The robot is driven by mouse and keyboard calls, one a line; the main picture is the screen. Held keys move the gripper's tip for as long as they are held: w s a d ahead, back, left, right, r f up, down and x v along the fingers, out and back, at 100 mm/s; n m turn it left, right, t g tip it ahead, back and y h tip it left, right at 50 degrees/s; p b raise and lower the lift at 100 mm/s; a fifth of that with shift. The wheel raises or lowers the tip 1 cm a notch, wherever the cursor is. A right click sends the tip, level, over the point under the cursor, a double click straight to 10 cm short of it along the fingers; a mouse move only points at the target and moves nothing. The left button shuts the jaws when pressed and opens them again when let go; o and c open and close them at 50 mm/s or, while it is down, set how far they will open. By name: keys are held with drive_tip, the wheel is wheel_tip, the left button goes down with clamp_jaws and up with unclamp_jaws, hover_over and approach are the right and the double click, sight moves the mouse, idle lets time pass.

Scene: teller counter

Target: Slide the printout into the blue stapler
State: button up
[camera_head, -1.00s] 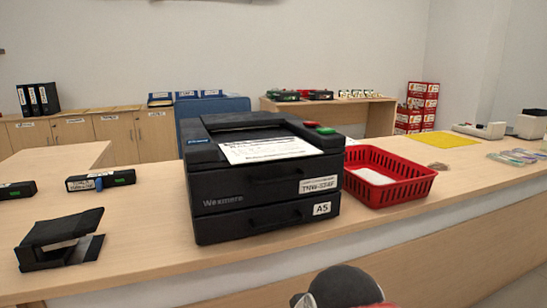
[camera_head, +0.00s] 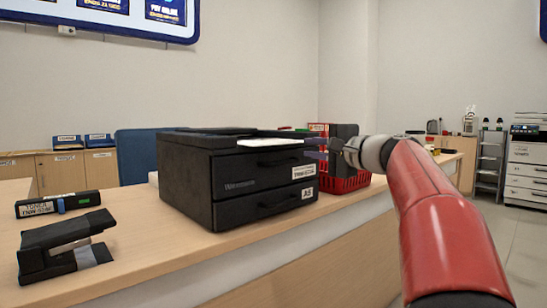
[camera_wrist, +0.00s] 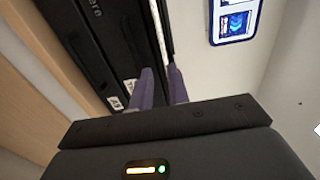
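The printout (camera_head: 275,142) is a white sheet lying flat on top of the black printer (camera_head: 240,185), its right end toward my gripper. In the wrist view the printout (camera_wrist: 159,28) is a thin white edge lined up with the gap between the fingers. My gripper (camera_head: 314,150) is at the printer's right side, at about sheet height. In the wrist view its two purple-grey fingers (camera_wrist: 160,75) stand apart; I cannot tell if they touch the sheet. A stapler-shaped device (camera_head: 65,245) stands at the counter's left front; it looks black, not blue, with an open slot.
A red basket (camera_head: 345,183) stands right of the printer, partly behind my gripper. The counter front edge between stapler and printer is clear. A blue chair back (camera_head: 140,150) is behind.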

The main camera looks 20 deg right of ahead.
drive_tip(key=p+x, duration=0.5)
drive_tip(key=x, duration=0.5)
drive_tip(key=shift+d, duration=0.1)
clamp_jaws()
idle(0.3)
wheel_tip(320, 180, up, 3)
drive_tip(key=shift+f+p, duration=0.1)
drive_tip(key=shift+p, duration=1)
drive_tip(key=shift+f, duration=0.1)
